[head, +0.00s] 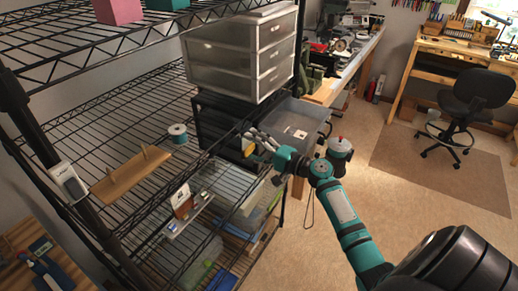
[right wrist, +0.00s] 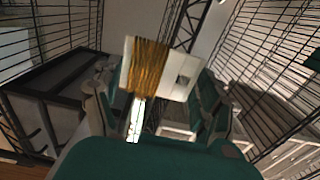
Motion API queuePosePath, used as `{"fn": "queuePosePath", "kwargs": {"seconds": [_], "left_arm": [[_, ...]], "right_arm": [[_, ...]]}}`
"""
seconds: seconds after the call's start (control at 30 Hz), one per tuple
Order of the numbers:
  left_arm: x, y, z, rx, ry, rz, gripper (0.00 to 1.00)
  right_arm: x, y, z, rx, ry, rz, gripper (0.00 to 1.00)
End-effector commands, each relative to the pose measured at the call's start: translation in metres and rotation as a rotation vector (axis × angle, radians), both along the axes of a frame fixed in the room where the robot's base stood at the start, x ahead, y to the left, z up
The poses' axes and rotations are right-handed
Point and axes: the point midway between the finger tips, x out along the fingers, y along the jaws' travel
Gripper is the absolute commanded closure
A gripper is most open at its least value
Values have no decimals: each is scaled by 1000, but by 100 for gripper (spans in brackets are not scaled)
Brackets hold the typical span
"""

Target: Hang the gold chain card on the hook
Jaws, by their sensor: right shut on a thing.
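My right gripper (head: 262,140) reaches in from the lower right, over the right end of the wire shelf. It is shut on the gold chain card. In the right wrist view the card (right wrist: 181,72) is white, with strands of gold chain (right wrist: 150,68) wrapped around its left part and a small dark square on its right. It sits tilted between the fingertips (right wrist: 155,95). In the head view only a small yellowish patch shows at the fingertips. I cannot make out the hook for certain. A small white stand with an upright card (head: 182,197) is on the shelf. My left gripper is not in view.
Black shelf posts are close at the left.

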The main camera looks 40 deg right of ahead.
Motion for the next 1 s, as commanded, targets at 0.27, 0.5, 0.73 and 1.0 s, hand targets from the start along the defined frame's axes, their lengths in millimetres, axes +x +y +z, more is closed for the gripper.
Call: {"fn": "queuePosePath", "kwargs": {"seconds": [0.27, 0.5, 0.73, 1.0], "left_arm": [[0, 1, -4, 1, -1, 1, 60], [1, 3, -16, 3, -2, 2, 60], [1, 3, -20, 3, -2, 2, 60], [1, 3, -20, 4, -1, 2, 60]], "right_arm": [[15, 7, -5, 1, 0, 1, 57], [23, 10, -10, 0, -1, 1, 57], [25, 11, -11, 0, -1, 1, 57], [25, 11, -10, 0, 0, 1, 57]]}}
